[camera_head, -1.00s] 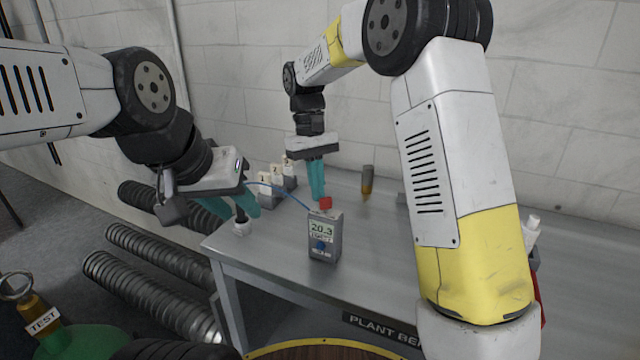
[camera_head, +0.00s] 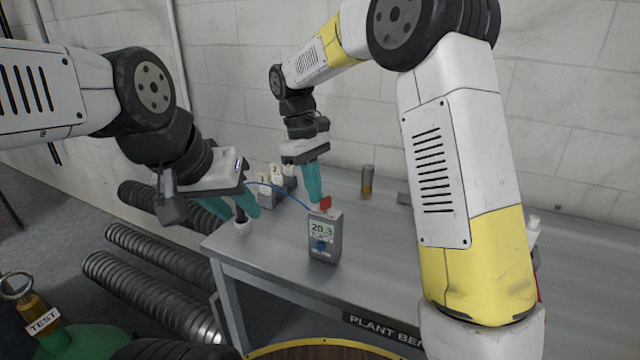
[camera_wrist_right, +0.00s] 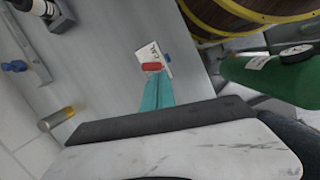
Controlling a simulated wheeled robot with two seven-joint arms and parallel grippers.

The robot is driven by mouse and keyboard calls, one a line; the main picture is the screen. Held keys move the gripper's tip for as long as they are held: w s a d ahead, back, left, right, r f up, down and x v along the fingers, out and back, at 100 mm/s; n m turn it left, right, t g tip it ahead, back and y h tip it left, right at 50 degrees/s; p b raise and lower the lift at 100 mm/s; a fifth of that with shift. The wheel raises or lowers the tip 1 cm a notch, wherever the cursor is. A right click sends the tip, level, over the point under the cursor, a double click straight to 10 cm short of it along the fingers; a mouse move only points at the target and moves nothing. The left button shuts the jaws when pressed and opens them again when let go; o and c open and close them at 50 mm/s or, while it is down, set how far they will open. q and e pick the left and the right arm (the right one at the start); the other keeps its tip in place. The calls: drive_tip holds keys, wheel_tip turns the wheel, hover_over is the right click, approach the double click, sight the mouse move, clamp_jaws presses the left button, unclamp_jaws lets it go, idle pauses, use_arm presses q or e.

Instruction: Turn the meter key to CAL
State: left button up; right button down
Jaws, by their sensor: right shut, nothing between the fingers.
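The grey meter (camera_head: 323,248) stands upright on the bench, its screen reading 20.3, with a blue knob (camera_head: 320,246) on its front. The red key (camera_head: 325,203) is on its top; in the right wrist view the key (camera_wrist_right: 152,66) lies across the pale top face (camera_wrist_right: 150,52), beside small lettering. My right gripper (camera_head: 316,198) is shut and empty, its fingertips close behind the key; contact cannot be told. My left gripper (camera_head: 241,214) is at the bench's left end, its teal fingers around or beside a dark probe (camera_head: 240,213) over a small white cup (camera_head: 241,229); its grip is unclear.
A blue cable (camera_head: 285,192) runs from near my left gripper to the meter. Numbered white bottles (camera_head: 275,172) stand behind, and a capped amber vial (camera_head: 367,181) stands at the back. The bench (camera_head: 290,262) is clear in front of the meter.

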drive_tip(key=shift+s+a+n+t, duration=0.1)
drive_tip(key=shift+s+n+t, duration=0.2)
drive_tip(key=shift+n, duration=0.8)
drive_tip(key=shift+s+n+t, duration=0.2)
drive_tip(key=shift+s+n, duration=0.05)
drive_tip(key=shift+n, duration=0.85)
drive_tip(key=shift+n+h, duration=0.3)
drive_tip(key=shift+s, duration=0.1)
drive_tip(key=shift+s+n+t, duration=0.25)
drive_tip(key=shift+n, duration=0.75)
drive_tip(key=shift+s+n+t, duration=0.2)
drive_tip(key=shift+n+t, duration=0.05)
drive_tip(key=shift+n, duration=0.75)
drive_tip(key=shift+s+d+n+t, duration=0.2)
drive_tip(key=shift+n+t, duration=0.1)
drive_tip(key=shift+n, duration=0.6)
drive_tip(key=shift+s+d, duration=0.1)
drive_tip(key=shift+s, duration=0.05)
